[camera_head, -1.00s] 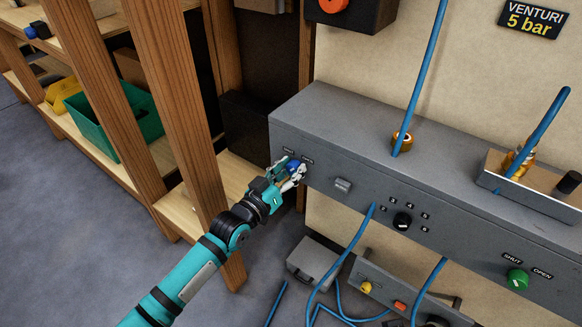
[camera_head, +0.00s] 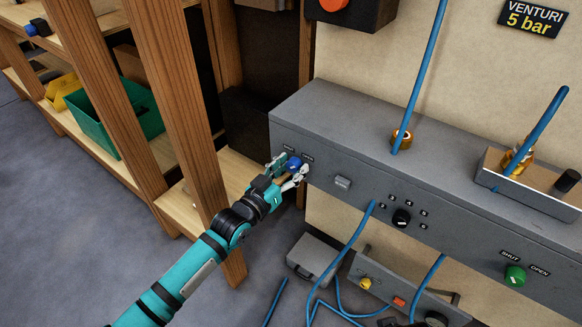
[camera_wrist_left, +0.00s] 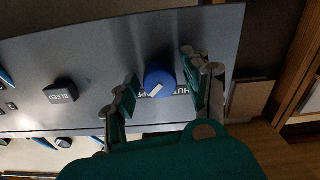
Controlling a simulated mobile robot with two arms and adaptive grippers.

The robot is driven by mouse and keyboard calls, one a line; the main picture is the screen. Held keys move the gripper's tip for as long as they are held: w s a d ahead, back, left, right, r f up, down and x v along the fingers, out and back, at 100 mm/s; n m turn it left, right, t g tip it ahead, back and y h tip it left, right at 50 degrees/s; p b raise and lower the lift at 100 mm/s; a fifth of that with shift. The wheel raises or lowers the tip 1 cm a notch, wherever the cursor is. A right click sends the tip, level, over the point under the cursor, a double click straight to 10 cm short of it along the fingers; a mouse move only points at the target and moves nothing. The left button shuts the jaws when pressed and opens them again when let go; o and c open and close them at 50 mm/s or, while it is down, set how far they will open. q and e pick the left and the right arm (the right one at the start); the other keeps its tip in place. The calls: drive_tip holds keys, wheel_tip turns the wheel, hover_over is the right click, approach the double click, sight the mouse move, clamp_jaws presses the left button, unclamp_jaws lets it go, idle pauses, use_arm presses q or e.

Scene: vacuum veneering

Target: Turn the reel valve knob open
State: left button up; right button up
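The blue knob (camera_head: 293,162) sits on the left end of the grey panel's front face (camera_head: 330,160). It also shows in the left wrist view (camera_wrist_left: 158,82), with a white pointer mark set diagonally. The lettering beside it is partly hidden; part of "SHUT" can be read. My left gripper (camera_head: 288,171) is open at the knob. In the left wrist view its two fingers (camera_wrist_left: 160,78) stand on either side of the knob, with visible gaps. My right gripper is not in view.
A grey button (camera_head: 342,184) and a black selector knob (camera_head: 402,219) lie right of the knob. A green knob (camera_head: 515,276) marked SHUT and OPEN is at the far right. A wooden shelf post (camera_head: 185,110) stands close left of my arm. Blue hoses (camera_head: 345,253) hang below.

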use_arm(q)
drive_tip(key=shift+o, duration=0.4)
drive_tip(key=shift+s, duration=0.1)
drive_tip(key=v, duration=1.2)
